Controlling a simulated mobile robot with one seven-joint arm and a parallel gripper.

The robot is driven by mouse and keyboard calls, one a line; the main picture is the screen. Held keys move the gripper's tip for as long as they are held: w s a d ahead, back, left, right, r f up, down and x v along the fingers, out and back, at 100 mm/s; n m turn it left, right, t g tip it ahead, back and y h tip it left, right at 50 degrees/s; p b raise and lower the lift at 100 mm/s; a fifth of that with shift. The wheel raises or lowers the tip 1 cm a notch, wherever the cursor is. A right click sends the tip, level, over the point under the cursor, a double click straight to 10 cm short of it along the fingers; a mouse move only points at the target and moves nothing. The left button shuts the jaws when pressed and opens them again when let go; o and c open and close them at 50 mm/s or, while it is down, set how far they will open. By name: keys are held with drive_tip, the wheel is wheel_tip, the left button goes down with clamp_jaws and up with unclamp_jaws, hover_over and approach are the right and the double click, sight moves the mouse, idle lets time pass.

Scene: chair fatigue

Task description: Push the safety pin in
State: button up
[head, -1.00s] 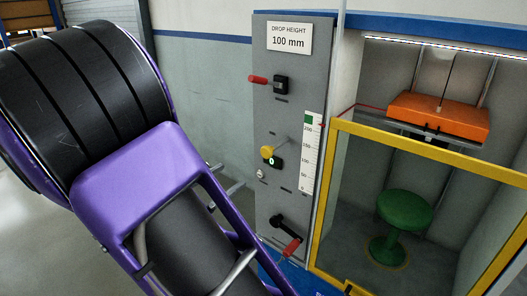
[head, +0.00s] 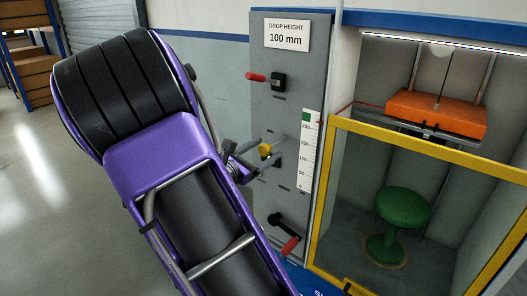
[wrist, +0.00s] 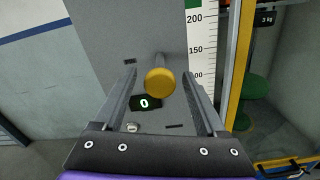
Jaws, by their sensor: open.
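The safety pin appears to be the pin with a round yellow knob (wrist: 160,82), sticking out from the grey panel (wrist: 115,30). The knob also shows in the head view (head: 265,150), partly covered by my gripper. My gripper (wrist: 159,71) is open, with one finger on each side of the knob in the wrist view. The knob appears between the fingers, with a visible gap on both sides. I cannot tell how deep the pin sits in the panel.
A red-handled lever (head: 257,77) is above and a black crank with red grip (head: 290,246) below. A height scale (head: 309,150) is right of the knob. A yellow-framed guard (head: 420,150) encloses a green stool (head: 403,207) under an orange weight (head: 437,113).

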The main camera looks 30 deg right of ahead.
clamp_jaws()
idle(0.3)
idle(1.1)
